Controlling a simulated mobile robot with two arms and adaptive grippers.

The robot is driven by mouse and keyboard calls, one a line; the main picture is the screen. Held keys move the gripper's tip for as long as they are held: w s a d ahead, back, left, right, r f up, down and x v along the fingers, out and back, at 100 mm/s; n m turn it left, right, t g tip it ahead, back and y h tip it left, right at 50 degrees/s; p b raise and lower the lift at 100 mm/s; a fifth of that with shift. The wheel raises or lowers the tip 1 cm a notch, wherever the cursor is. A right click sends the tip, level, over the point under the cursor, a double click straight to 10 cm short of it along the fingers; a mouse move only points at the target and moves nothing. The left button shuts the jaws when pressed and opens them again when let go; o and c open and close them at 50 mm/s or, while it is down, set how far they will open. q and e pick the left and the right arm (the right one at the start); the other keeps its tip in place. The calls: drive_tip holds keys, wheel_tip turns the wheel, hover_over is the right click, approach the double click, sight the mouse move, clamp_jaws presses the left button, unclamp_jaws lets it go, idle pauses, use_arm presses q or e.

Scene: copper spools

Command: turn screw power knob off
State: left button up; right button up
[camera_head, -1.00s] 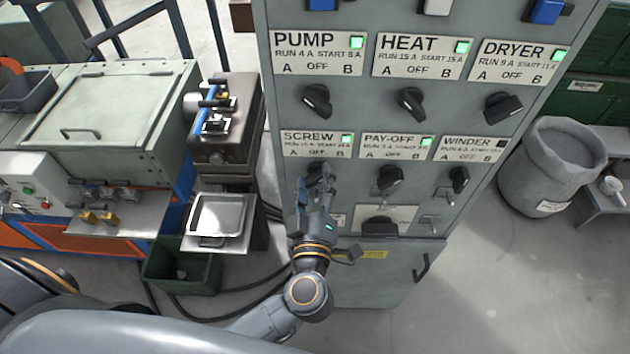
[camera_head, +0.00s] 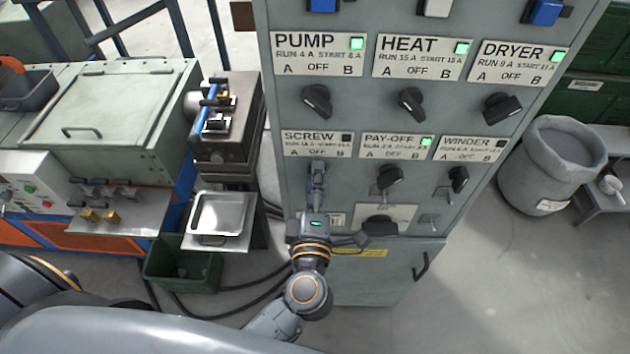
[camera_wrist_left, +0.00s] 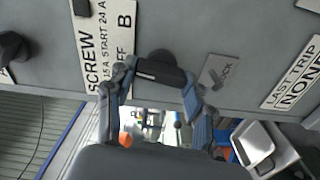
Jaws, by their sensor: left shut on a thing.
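The SCREW label plate (camera_head: 316,144) is on the grey control cabinet, and its lamp (camera_head: 346,138) is dark. My left gripper (camera_head: 317,176) is at the knob below this plate and mostly hides it in the head view. In the left wrist view, the black screw knob (camera_wrist_left: 160,67) sits between the two fingers of my left gripper (camera_wrist_left: 157,80), which is shut on it. The knob's pointer against the A, OFF and B marks is hard to read. My right gripper is not in view.
The pay-off knob (camera_head: 389,175) is close on the right, and its lamp is green. The pump knob (camera_head: 317,99) is above. The winder knob (camera_head: 458,178) is farther right, with a dark lamp. A grey bin (camera_head: 552,165) stands beside the cabinet.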

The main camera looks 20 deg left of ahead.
use_arm(q)
drive_tip(key=shift+n, duration=0.6)
